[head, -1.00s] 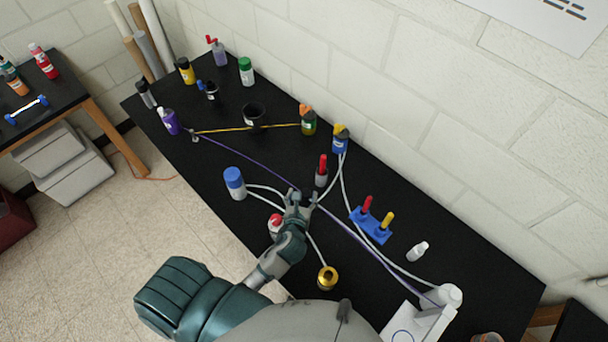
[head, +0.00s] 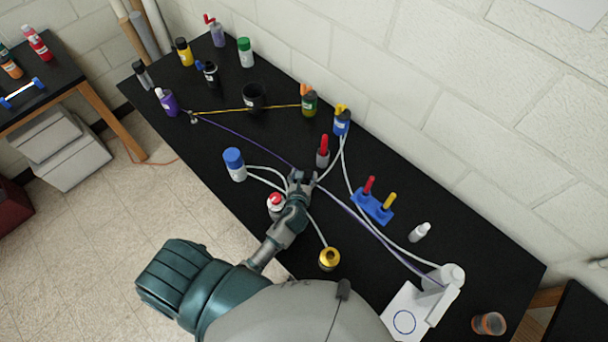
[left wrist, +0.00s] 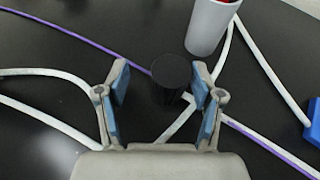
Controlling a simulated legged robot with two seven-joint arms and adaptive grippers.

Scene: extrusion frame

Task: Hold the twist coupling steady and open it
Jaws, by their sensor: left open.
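A short black upright cylinder (left wrist: 171,74), which looks like the twist coupling, stands between the two fingers of my left gripper (left wrist: 160,88) in the left wrist view. A white hose passes at its foot. The fingers, with blue pads, are apart on either side of it, and I see a gap on the left; contact on the right is unclear. In the head view my left gripper (head: 302,178) is over the middle of the black table and hides the cylinder. My right gripper is not in view.
A grey, red-topped bottle (head: 323,152) stands just beyond the gripper, and a white, red-topped bottle (head: 275,206) beside my left forearm. White hoses and a purple cord (head: 240,140) cross the black table (head: 225,180). A blue holder (head: 372,208) lies to the right.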

